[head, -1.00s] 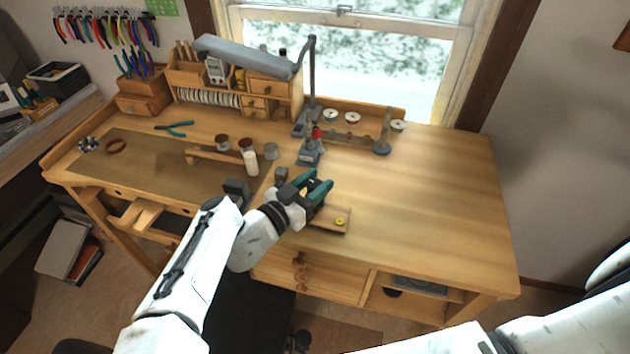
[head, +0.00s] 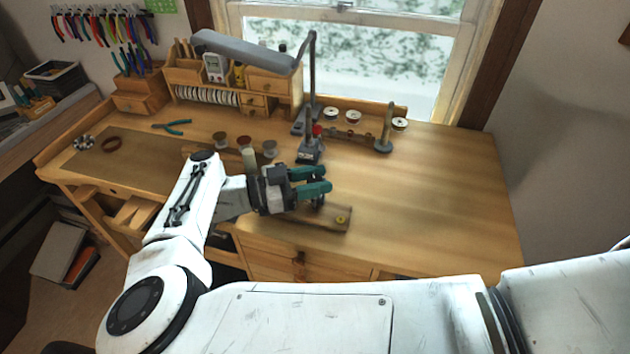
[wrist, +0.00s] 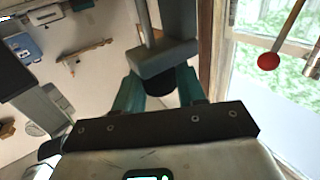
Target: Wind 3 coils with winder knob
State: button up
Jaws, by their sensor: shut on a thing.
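In the wrist view the fingers (wrist: 160,95) are closed around a dark round knob (wrist: 160,82), joined to a grey block and bar (wrist: 160,57). The knob itself is hidden in the head view by my fingers.
A grey stand with a red knob (head: 317,130) is behind my gripper. Spools (head: 353,117) and a grey post (head: 386,130) stand at the back. A lamp (head: 245,50) overhangs the back. The bench's right side is clear.

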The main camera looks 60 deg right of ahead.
aim_at(316, 181)
jog(key=shift+f, duration=0.25)
jog(key=o, duration=0.9)
jog(key=shift+a, duration=0.1)
jog(key=shift+o, duration=0.3)
jog(key=shift+r, duration=0.15)
jog(key=shift+r, duration=0.2)
jog(key=r, duration=0.3)
jog(key=shift+s+r, duration=0.15)
jog(key=shift+s, duration=0.05)
jog(key=s+a+r, duration=0.3)
jog(key=s+r, duration=0.6)
jog(key=s, duration=0.4)
jog(key=shift+a, duration=0.35)
jog(key=shift+r, duration=0.1)
